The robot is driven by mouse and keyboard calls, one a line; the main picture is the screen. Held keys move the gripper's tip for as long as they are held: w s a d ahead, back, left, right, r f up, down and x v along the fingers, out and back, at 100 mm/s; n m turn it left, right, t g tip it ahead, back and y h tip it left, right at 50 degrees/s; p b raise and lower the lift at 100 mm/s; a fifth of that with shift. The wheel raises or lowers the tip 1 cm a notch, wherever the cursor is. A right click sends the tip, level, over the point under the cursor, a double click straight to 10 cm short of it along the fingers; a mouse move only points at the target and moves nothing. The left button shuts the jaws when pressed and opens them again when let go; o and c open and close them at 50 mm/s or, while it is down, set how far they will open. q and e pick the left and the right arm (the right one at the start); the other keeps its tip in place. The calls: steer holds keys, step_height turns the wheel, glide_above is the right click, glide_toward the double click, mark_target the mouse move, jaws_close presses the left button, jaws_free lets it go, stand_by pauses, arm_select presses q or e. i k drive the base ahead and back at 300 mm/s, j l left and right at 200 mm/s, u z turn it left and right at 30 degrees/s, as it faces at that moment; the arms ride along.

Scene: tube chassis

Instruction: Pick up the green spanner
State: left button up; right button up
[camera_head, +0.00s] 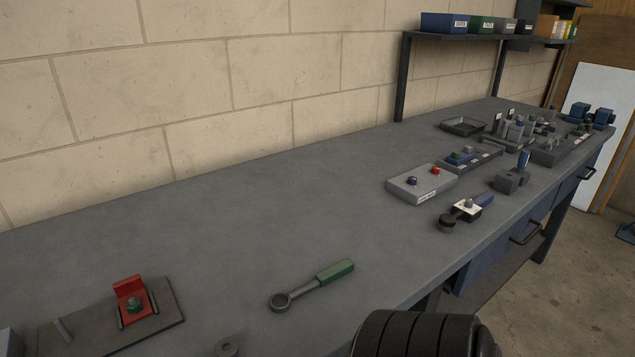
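The green spanner (312,284) lies flat on the grey workbench (250,235), near its front edge. Its green handle points to the upper right, and its grey ring end points to the lower left. Nothing covers it, and nothing touches it apart from the bench top. No gripper fingers show in the head view, so neither gripper can be placed relative to the spanner.
A grey block (421,184) and several fixtures stand farther right. Bench around the spanner is clear.

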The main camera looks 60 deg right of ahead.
mark_target(325, 276)
steer(key=z, duration=1.85)
steer(key=k+l, duration=0.05)
